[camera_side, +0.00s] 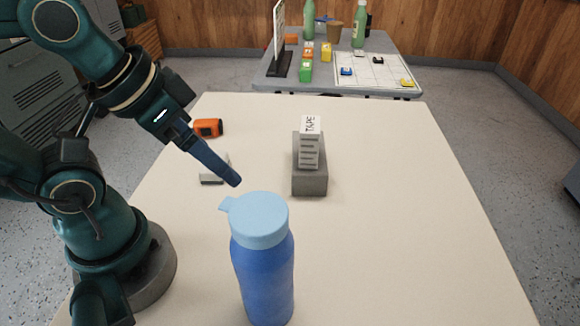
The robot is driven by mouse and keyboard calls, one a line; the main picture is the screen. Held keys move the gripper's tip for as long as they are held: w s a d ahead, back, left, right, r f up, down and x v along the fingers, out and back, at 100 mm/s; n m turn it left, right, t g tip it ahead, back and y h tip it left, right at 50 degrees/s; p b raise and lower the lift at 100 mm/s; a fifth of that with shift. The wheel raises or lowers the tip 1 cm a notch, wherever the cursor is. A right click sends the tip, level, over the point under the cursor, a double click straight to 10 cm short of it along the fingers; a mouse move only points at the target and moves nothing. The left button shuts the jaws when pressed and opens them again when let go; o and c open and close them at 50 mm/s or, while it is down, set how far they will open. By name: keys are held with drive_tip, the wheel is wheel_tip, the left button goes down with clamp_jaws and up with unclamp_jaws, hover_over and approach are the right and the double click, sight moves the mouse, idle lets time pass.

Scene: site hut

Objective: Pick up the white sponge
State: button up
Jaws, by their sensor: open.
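A small white and grey block (211,179), which looks like the white sponge, lies on the cream table left of the middle. My gripper (234,181) is in front of it in this view and hides much of it. My gripper points down and to the right, with its tip just right of the block in the picture. It is seen edge-on, so the gap between its fingers does not show. Nothing shows held in it. I cannot tell how high the tip is above the table or whether it touches the block.
A blue bottle (263,275) stands upright at the front. An orange tape measure (208,127) lies behind the block. The table's right side (420,220) is clear.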

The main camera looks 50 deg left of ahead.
drive_tip(key=m+g+y, duration=0.3)
drive_tip(key=m, duration=2.3)
hover_over(207, 176)
drive_tip(key=w, duration=0.2)
drive_tip(key=f, duration=1)
drive_tip(key=shift+s+a+f, duration=0.15)
drive_tip(key=shift+a, duration=0.1)
drive_tip(key=shift+s+a+f, duration=0.15)
drive_tip(key=shift+a+f, duration=0.05)
drive_tip(key=shift+f, duration=0.1)
drive_tip(key=shift+x, duration=2.3)
